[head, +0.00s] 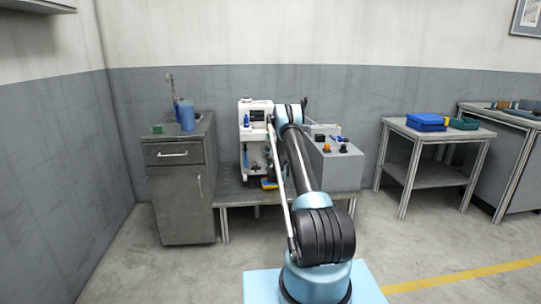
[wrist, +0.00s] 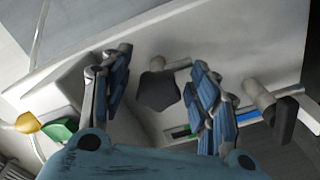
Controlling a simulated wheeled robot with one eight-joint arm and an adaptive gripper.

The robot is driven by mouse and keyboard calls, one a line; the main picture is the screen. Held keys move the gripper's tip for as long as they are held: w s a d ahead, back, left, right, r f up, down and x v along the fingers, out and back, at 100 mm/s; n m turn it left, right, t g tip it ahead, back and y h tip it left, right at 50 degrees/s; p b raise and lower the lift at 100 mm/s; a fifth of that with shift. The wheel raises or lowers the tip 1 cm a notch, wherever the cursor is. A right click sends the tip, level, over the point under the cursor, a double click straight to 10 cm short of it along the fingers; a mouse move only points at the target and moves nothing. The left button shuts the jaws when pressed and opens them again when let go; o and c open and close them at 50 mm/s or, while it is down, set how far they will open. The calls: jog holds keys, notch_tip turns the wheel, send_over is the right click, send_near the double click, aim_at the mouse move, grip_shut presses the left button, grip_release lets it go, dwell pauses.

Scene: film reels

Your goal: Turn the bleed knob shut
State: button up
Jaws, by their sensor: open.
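A dark, lobed knob (wrist: 158,90) on a short grey stem shows in the middle of the wrist view, on a pale panel. It looks like the bleed knob, but no label is readable. My gripper (wrist: 161,58) is open, with one blue-padded finger on each side of this knob. Gaps show between the knob and both fingers. In the head view my arm reaches to the white apparatus (head: 245,131) on the low bench, and the arm hides my gripper and this knob.
A second dark knob (wrist: 285,117) on a grey stem sits right of my right finger. Yellow (wrist: 28,123) and green (wrist: 60,130) parts lie at the left. A grey box (head: 340,170) with orange and black knobs stands right of my arm. A grey cabinet (head: 180,190) stands left.

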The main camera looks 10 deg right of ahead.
jog(key=s, duration=1.2)
dwell(0.4)
jog(key=shift+d, duration=0.1)
